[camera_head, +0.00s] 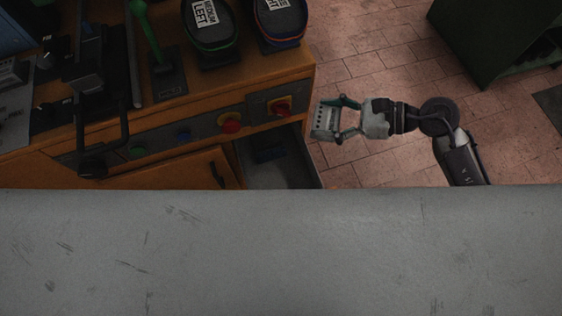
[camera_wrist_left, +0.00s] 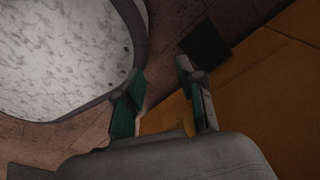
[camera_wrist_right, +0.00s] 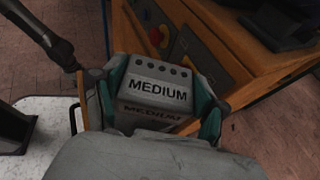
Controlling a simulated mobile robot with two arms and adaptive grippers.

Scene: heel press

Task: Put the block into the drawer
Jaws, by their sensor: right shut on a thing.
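My right gripper (camera_head: 340,118) is shut on a grey block (camera_head: 324,121) and holds it above the floor, to the right of the workbench's corner. In the right wrist view the block (camera_wrist_right: 152,92) sits between both fingers, with a MEDIUM label and a row of small holes. The drawer (camera_head: 304,164) is pulled open below the bench's red knobs, lower left of the block; its near part is hidden behind the grey surface in front. My left gripper (camera_wrist_left: 163,100) shows only in the left wrist view, with its fingers apart and nothing between them.
The orange workbench (camera_head: 297,62) carries two shoe-shaped pieces (camera_head: 211,28) (camera_head: 279,20), a green lever (camera_head: 148,35) and a dark handle. A dark item (camera_head: 268,149) lies in the drawer. A green cabinet (camera_head: 490,45) stands at upper right. Tiled floor around my right arm is clear.

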